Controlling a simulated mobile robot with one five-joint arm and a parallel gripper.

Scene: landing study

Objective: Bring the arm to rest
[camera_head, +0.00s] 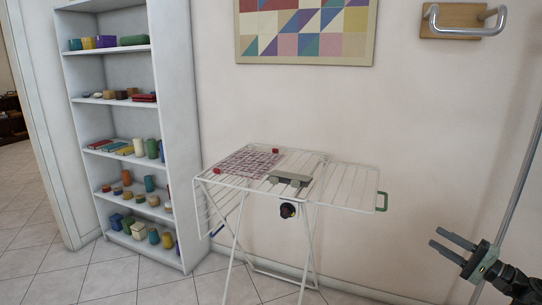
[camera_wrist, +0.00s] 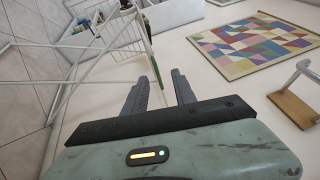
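My gripper (camera_head: 451,247) shows at the lower right of the head view. Its two dark fingers are spread apart, with nothing between them. In the wrist view my gripper (camera_wrist: 164,84) is also open and empty, pointing toward the wall and the drying rack. It is apart from the rack and touches nothing that I can see.
A white drying rack (camera_head: 343,173) holds a patterned cloth (camera_head: 247,163) and a grey item (camera_head: 290,179). A white shelf (camera_head: 115,104) with several small objects stands left. A patchwork picture (camera_head: 305,30) and a metal handle (camera_head: 465,29) are on the wall. Tiled floor (camera_head: 105,280) lies clear in front.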

